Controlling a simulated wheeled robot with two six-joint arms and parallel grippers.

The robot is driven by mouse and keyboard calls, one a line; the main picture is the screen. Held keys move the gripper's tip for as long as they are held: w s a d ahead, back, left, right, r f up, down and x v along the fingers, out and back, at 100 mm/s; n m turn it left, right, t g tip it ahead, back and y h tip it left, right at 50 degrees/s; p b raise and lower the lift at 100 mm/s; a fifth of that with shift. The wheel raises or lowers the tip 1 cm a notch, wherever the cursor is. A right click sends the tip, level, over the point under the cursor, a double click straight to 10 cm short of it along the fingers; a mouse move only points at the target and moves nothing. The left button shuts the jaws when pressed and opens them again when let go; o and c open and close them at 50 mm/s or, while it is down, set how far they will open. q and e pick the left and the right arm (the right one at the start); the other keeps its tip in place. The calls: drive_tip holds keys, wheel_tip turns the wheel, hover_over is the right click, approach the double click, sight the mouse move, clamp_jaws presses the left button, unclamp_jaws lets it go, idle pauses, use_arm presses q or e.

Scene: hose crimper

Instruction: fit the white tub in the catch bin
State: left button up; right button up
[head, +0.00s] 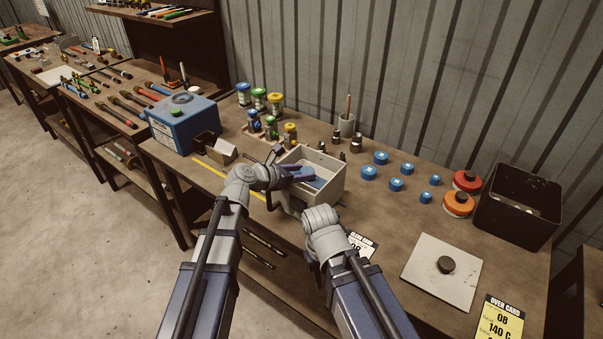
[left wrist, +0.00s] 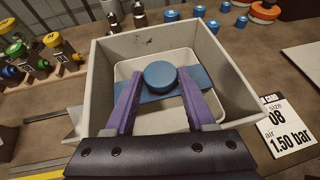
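The catch bin (head: 338,183) is an open pale-grey box on the bench, also filling the middle of the left wrist view (left wrist: 237,82). The white tub (left wrist: 130,68), shallow with rounded corners, lies inside it, seemingly flat; I cannot tell if it is fully seated. A blue bar with a round blue knob (left wrist: 160,75) spans the tub. My left gripper (head: 304,172) has its purple fingers (left wrist: 161,84) apart over the tub, one each side of the knob; contact is not clear. My right arm's wrist (head: 321,218) is in front of the bin; its fingers are hidden.
A blue machine (head: 184,122) stands left of the bin, with several colour-capped jars behind. Blue caps (head: 381,158) lie to the right, then orange-rimmed discs (head: 457,204), a black bin (head: 520,205) and a pale plate with a dark knob (head: 440,270). A card stands by the bin's right side.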

use_arm(q)
drive_tip(key=o, duration=0.4)
drive_tip(key=shift+r, duration=0.1)
drive_tip(key=shift+s+a+r+p, duration=0.1)
drive_tip(key=shift+r+p, duration=0.15)
drive_tip(key=shift+p, duration=0.1)
drive_tip(key=p+v, duration=0.5)
drive_tip(key=v, duration=0.7)
drive_tip(key=s+d+f+m+g+y, duration=0.3)
drive_tip(key=s+d+f+m+g, duration=0.3)
drive_tip(key=s+f+m, duration=0.65)
drive_tip(key=s+a+m+g+y, duration=0.3)
drive_tip(key=s+m+y, duration=0.3)
drive_tip(key=m, duration=1.2)
drive_tip(key=shift+s+a+y, duration=0.35)
drive_tip(key=shift+a+y, duration=0.15)
drive_tip(key=shift+y, duration=0.3)
